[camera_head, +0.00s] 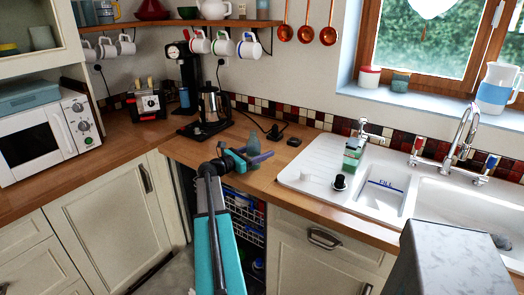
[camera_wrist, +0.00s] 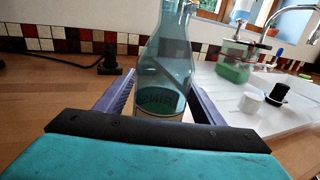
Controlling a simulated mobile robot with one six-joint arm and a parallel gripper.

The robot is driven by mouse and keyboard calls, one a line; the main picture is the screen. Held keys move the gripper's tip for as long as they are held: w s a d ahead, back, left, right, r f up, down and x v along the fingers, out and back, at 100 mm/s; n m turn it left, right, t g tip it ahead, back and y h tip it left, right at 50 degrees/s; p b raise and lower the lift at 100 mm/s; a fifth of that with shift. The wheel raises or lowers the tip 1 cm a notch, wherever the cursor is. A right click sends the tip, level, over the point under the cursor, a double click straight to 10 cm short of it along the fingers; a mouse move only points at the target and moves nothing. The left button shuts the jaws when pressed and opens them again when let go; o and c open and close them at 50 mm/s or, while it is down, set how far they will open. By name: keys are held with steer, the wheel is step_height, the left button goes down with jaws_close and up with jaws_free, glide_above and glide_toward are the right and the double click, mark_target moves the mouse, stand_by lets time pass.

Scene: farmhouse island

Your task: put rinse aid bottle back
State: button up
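A coffee maker (camera_head: 209,105) stands on the counter behind left, and a black plug with cable (camera_head: 273,131) lies behind the bottle. The sink (camera_head: 455,205) and tap (camera_head: 462,135) are right.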

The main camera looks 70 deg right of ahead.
mark_target(248, 155)
steer(key=shift+r, duration=0.15)
steer(key=b+v, duration=0.2)
steer(key=v, duration=0.8)
steer(key=shift+a+b, duration=0.1)
steer(key=shift+b, duration=0.25)
steer(key=shift+v, duration=0.9)
steer(key=shift+w, duration=0.15)
